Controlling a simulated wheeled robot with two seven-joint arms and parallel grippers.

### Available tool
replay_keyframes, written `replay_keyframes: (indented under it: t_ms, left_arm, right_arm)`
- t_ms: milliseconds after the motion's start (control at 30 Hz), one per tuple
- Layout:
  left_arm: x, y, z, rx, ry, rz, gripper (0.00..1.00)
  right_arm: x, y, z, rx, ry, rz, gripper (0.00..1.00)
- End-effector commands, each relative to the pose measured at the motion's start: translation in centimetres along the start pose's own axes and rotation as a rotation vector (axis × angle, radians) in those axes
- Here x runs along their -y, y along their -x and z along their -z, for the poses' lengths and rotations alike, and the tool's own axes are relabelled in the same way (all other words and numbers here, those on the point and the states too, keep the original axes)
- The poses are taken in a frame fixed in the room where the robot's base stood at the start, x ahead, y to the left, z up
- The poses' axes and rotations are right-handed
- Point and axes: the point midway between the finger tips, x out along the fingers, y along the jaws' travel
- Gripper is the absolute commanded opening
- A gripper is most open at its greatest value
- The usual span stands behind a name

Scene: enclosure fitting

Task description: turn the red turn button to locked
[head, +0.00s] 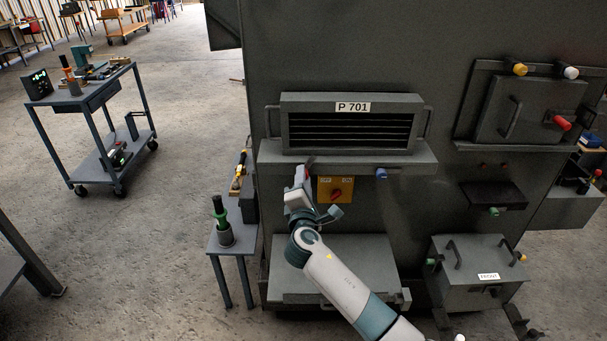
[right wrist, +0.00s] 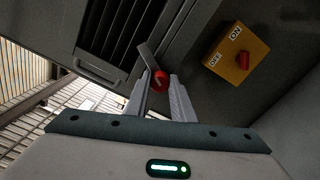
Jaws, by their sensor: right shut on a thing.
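The red turn button (right wrist: 161,79) sits at the ledge under the louvred P 701 unit (head: 350,103). In the right wrist view a grey flat tab (right wrist: 149,58) stands out from it, slanting toward the louvred unit. My right gripper (right wrist: 160,95) is shut on the red turn button, with one finger on each side. In the head view my right gripper (head: 301,186) reaches up to the left part of the ledge, and only a little red of the button (head: 307,171) shows there. My left gripper is not in view.
A yellow ON/OFF box (head: 335,189) with a red knob is just right of my right gripper; it also shows in the right wrist view (right wrist: 236,54). A blue knob (head: 381,173) is under the ledge. A small side table (head: 230,243) stands at left.

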Motion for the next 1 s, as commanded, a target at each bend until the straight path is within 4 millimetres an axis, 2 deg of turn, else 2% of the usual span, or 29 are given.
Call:
replay_keyframes:
  t_ms: [100,500,733,1000]
  left_arm:
    - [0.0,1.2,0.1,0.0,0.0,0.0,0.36]
    - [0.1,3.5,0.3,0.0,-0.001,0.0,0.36]
    - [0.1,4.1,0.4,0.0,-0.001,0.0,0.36]
    - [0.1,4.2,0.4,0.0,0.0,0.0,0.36]
  right_arm:
    - [-0.1,0.1,-0.1,-0.002,0.113,0.004,0.0]
    - [-0.1,0.1,0.0,-0.003,0.443,0.003,0.0]
    - [0.0,0.1,0.1,-0.003,0.543,0.002,0.0]
    - [0.1,0.1,0.1,-0.002,0.574,0.002,0.0]
